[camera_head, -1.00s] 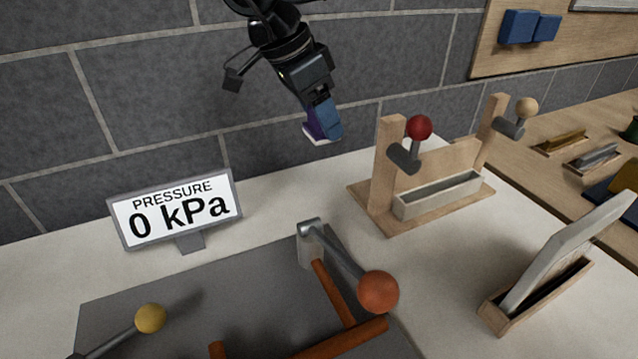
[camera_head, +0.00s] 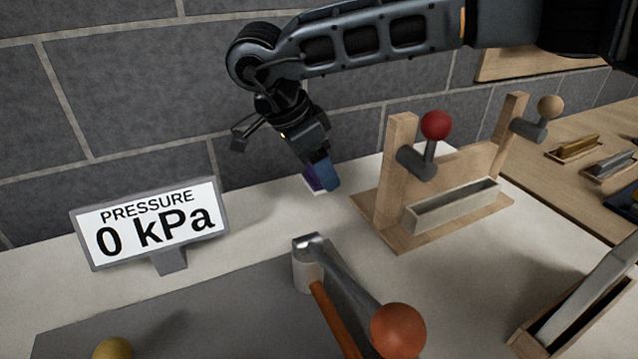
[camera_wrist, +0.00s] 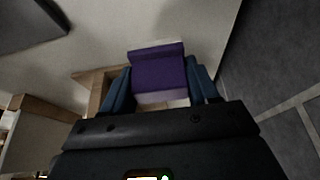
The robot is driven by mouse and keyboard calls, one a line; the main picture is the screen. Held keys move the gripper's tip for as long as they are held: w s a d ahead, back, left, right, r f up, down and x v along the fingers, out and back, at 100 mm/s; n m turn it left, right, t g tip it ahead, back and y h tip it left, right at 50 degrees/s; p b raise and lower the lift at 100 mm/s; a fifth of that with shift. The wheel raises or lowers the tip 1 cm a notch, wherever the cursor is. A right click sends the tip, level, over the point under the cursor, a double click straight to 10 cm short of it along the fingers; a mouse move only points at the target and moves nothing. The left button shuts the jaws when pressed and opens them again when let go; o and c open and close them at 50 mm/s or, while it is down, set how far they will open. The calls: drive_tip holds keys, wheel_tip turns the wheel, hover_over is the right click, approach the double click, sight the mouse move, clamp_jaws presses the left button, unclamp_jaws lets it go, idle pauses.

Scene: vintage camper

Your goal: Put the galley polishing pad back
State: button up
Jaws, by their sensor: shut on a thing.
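A pad with a purple body and a white layer (camera_head: 312,180), which I take to be the galley polishing pad, is held between the blue fingers of my gripper (camera_head: 322,179). In the wrist view the purple pad (camera_wrist: 158,72) sits between both fingers (camera_wrist: 158,88), with white showing beyond and below it. My gripper points down over the back of the white counter, near the wall and left of the wooden stand (camera_head: 397,170). The head view does not clearly show whether the pad's underside touches the counter.
The wooden stand carries a red-knobbed lever (camera_head: 435,125), a tan-knobbed lever (camera_head: 550,107) and a narrow grey trough (camera_head: 455,207). An orange-knobbed lever (camera_head: 397,328) stands in front. A pressure sign (camera_head: 150,225) reads 0 kPa. Bare counter (camera_head: 262,222) lies between sign and stand.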

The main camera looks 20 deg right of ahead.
sight(319, 185)
drive_tip(key=shift+f, duration=1.85)
drive_tip(key=shift+f, duration=0.15)
drive_tip(key=o, duration=1.1)
drive_tip(key=v, duration=1.2)
drive_tip(key=shift+r+b, duration=0.2)
drive_tip(key=shift+b, duration=0.15)
